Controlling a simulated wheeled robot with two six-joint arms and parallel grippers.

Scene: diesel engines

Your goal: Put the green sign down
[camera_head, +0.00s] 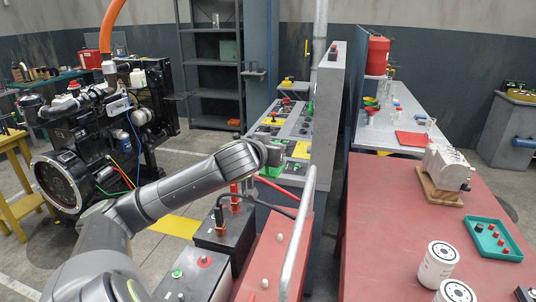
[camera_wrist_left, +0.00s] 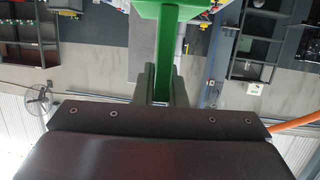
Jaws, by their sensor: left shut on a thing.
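The green sign (camera_wrist_left: 166,40) has a narrow upright post that runs between the fingers of my left gripper (camera_wrist_left: 163,85) in the left wrist view. A wider green part crosses the top edge of that view and is cut off. My left gripper is shut on the post. In the head view, my left arm reaches over to the control console, and its gripper (camera_head: 274,156) is at the console's near side. A small green patch shows just below it, and I cannot tell whether that is part of the sign. My right gripper is out of view.
The grey control console (camera_head: 284,122) has several panels and buttons. A tall grey partition (camera_head: 327,115) stands right of the gripper. Black battery boxes (camera_head: 224,238) and a red cabinet top (camera_head: 272,252) are below. A red table (camera_head: 390,235) holds filters and a tray (camera_head: 492,240). An engine (camera_head: 110,140) stands left.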

